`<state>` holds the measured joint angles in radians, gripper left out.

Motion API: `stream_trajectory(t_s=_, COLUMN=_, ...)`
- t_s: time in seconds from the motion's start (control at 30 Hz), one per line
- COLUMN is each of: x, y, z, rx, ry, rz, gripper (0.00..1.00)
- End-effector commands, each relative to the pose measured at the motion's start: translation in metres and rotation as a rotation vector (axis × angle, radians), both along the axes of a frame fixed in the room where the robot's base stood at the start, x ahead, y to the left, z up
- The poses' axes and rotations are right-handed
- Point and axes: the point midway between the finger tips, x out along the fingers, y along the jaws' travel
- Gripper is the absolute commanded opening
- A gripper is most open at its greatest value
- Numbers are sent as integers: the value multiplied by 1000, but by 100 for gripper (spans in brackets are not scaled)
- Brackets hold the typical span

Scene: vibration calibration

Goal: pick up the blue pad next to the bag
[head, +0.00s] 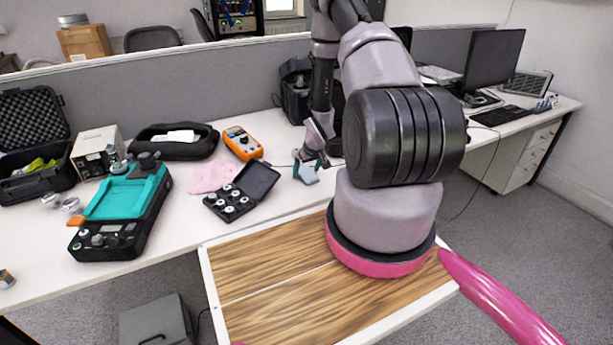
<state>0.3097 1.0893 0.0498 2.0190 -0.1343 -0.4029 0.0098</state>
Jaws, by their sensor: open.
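A small blue-grey pad (308,175) lies on the white table near the middle of the head view. My gripper (310,162) points down at it with its fingers apart, and its tips appear at or just above the pad. Whether the fingers touch the pad is too small to tell. Part of the pad is hidden by the fingers. A black bag (296,92) stands behind my gripper, against the grey partition, and is partly hidden by my arm.
An orange multimeter (242,143), a pink cloth (211,177) and an open black case of weights (241,191) lie left of the pad. A teal-topped device (125,205) stands farther left. Bare white table (285,197) shows in front of the pad.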

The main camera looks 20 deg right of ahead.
Motion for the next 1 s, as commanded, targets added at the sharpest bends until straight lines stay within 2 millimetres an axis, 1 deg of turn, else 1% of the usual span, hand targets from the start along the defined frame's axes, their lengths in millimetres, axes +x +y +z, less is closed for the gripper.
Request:
stream_trajectory(t_s=0.57, x=0, y=0, z=-3, rx=0, ry=0, rz=0, gripper=100)
stream_trajectory(t_s=0.6, x=0, y=0, z=-3, rx=0, ry=0, rz=0, gripper=85)
stream_trajectory(t_s=0.67, x=0, y=0, z=-3, rx=0, ry=0, rz=0, gripper=62)
stream_trajectory(t_s=0.7, x=0, y=0, z=-3, rx=0, ry=0, rz=0, gripper=46)
stream_trajectory(t_s=0.77, x=0, y=0, z=-3, rx=0, ry=0, rz=0, gripper=24)
stream_trajectory(t_s=0.8, x=0, y=0, z=-3, rx=0, ry=0, rz=0, gripper=22)
stream_trajectory(t_s=1.0, x=0, y=0, z=-3, rx=0, ry=0, rz=-1, gripper=22)
